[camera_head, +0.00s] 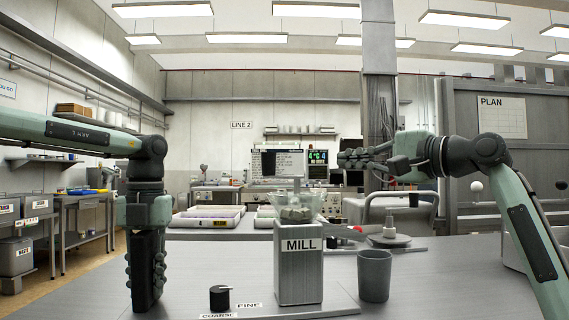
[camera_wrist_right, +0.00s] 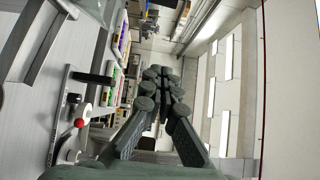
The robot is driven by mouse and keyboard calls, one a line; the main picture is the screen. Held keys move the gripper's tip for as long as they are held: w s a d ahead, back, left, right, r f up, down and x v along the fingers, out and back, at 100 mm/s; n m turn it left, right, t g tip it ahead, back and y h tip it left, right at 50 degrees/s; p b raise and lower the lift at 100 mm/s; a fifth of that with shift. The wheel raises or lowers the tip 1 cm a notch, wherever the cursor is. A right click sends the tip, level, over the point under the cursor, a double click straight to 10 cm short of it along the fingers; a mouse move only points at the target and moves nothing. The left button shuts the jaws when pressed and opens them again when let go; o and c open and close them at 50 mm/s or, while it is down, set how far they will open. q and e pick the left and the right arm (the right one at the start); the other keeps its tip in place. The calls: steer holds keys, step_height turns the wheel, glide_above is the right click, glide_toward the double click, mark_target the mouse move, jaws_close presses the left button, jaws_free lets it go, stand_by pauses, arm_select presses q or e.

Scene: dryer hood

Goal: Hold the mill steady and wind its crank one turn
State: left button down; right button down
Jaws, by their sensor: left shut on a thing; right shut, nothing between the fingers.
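The mill (camera_head: 299,277) is an upright grey box labelled MILL, with a clear hopper (camera_head: 297,204) holding grey lumps. A grey bar with a small red ball (camera_head: 357,229) shows just right of the hopper; I cannot tell whether it is the crank. The red ball also seems to show in the right wrist view (camera_wrist_right: 79,122). My left gripper (camera_head: 146,305) points down at the table, left of and apart from the mill. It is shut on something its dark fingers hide. My right gripper (camera_head: 345,159) is shut, empty, pointing left above and right of the mill.
A grey cup (camera_head: 374,276) stands right of the mill. A black knob (camera_head: 220,297) with COARSE and FINE labels sits at front left of it. A small stand on a pale disc (camera_head: 390,240) is behind the cup.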

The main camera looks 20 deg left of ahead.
steer(key=a, duration=1.2)
steer(key=shift+w+a+f+m+t, duration=0.15)
steer(key=shift+w+a+m+t, duration=0.05)
steer(key=shift+w+m+t, duration=0.1)
steer(key=shift+s+a+n+g+y, duration=0.15)
steer(key=shift+n+g, duration=0.2)
steer(key=shift+g, duration=0.15)
steer(key=shift+s+a+n+g+y, duration=0.1)
steer(key=shift+a+n+g+y, duration=0.05)
steer(key=shift+n+g, duration=0.3)
